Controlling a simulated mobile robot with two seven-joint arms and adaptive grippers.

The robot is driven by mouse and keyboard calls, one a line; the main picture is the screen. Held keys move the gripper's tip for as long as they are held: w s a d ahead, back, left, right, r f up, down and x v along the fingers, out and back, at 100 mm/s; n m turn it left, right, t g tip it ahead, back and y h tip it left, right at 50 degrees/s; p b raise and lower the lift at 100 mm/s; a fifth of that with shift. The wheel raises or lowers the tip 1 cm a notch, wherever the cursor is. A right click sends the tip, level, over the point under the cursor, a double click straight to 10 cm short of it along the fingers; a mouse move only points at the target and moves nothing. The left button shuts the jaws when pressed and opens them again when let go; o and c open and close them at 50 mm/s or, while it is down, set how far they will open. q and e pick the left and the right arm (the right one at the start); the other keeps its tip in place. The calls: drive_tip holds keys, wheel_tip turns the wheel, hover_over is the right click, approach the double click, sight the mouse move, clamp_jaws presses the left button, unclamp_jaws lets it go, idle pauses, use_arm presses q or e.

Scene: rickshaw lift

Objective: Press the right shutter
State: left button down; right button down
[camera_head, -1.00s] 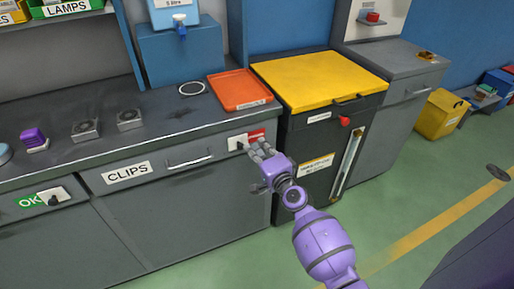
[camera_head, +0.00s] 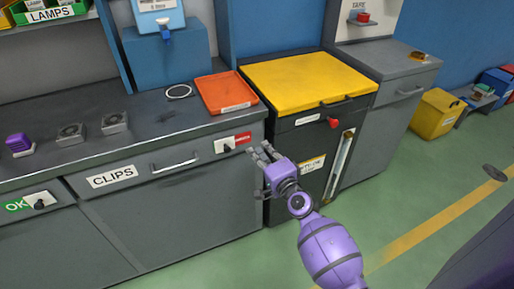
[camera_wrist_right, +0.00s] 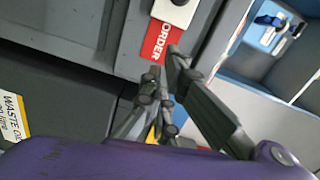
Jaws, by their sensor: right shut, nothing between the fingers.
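No part in view is labelled as a shutter. A white plate with a black knob (camera_head: 226,147) sits on the right end of the counter front, with a red label (camera_head: 243,138) beside it. The plate (camera_wrist_right: 175,10) and the red label reading ORDER (camera_wrist_right: 160,40) also show in the wrist view. My right gripper (camera_head: 262,153), on a purple arm, is shut and empty, just right of and below the plate, apart from the knob. In the wrist view its fingertips (camera_wrist_right: 163,62) are near the label's lower end. My left gripper is not in view.
A second knob plate (camera_head: 40,200) with a green OK label is at the left. The CLIPS drawer (camera_head: 130,178) has a protruding handle. An orange tray (camera_head: 225,92) lies on the counter. A yellow-lidded bin (camera_head: 310,80) stands close behind my gripper.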

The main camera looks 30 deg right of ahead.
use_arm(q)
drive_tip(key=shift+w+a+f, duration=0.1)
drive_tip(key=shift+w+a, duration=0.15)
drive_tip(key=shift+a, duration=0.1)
use_arm(e)
drive_tip(key=s, duration=0.7)
drive_tip(key=shift+s+a+r, duration=0.2)
drive_tip(key=shift+s+a, duration=0.05)
drive_tip(key=shift+a, duration=0.05)
